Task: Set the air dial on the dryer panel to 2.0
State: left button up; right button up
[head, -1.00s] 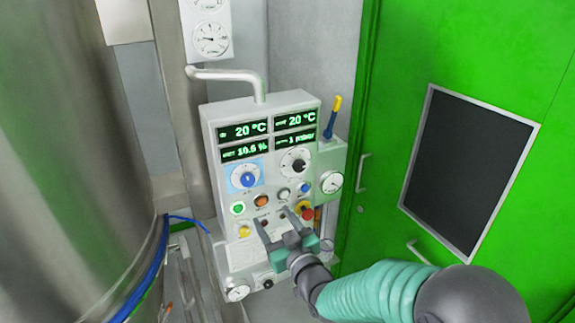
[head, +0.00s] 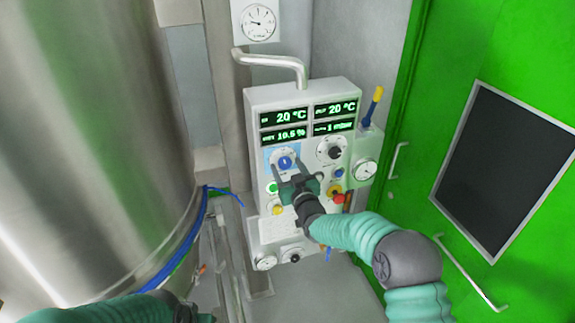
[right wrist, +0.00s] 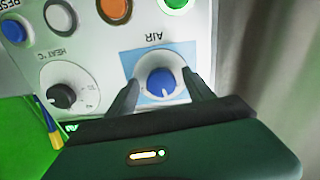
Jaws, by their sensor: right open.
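The air dial is a blue knob (head: 285,162) on a light blue square of the dryer panel (head: 266,95). It also shows in the right wrist view (right wrist: 160,82), where the AIR label appears upside down and the knob's white mark points down in the picture. The scale numbers are too small to read. My right gripper (head: 291,162) is open, with one finger on each side of the knob; in the wrist view gaps show between fingers and knob. My left arm shows at the lower left, its dark end (head: 192,314) cut by the frame edge, fingers unseen.
The black heat dial (right wrist: 62,96) sits beside the air dial. Coloured buttons, such as an orange one (right wrist: 114,9), line the panel. A steel vessel (head: 90,120) stands left and a green door (head: 440,110) right. A gauge (head: 365,170) juts from the panel's right side.

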jog(key=shift+a, duration=0.1)
grip_shut()
jog(key=shift+f+b, duration=0.15)
jog(key=shift+b, duration=0.15)
jog(key=m+b, duration=0.2)
jog(key=b, duration=0.2)
jog(key=shift+f, duration=0.15)
jog(key=shift+m, duration=0.4)
jog(key=shift+r, duration=0.3)
grip_release()
